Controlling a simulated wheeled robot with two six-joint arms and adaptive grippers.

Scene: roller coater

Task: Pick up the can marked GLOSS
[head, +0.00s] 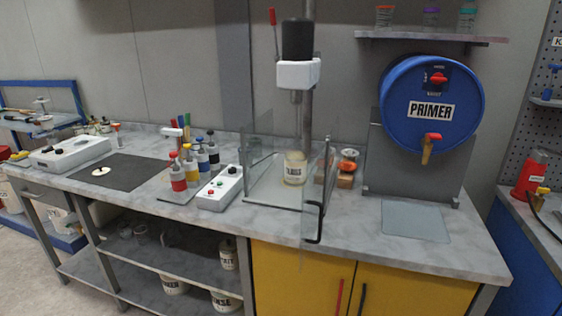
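I cannot make out a can marked GLOSS in the head view. Several white cans with black lettering stand on the shelves under the bench: one (229,256) on the upper shelf at the right, one (174,285) below it to the left, and one (226,301) at the bottom. Their labels are too small or partly hidden to read surely. A pale container (295,168) with a small label stands under the mixer head behind clear panels. Neither of my grippers is in view.
The grey worktop (350,237) carries a white control box (220,188), several coloured bottles (190,165) and a black mat (115,177). A blue PRIMER drum (432,108) stands at the right. Yellow cabinet doors (300,280) are below. A clear guard door (314,205) juts forward.

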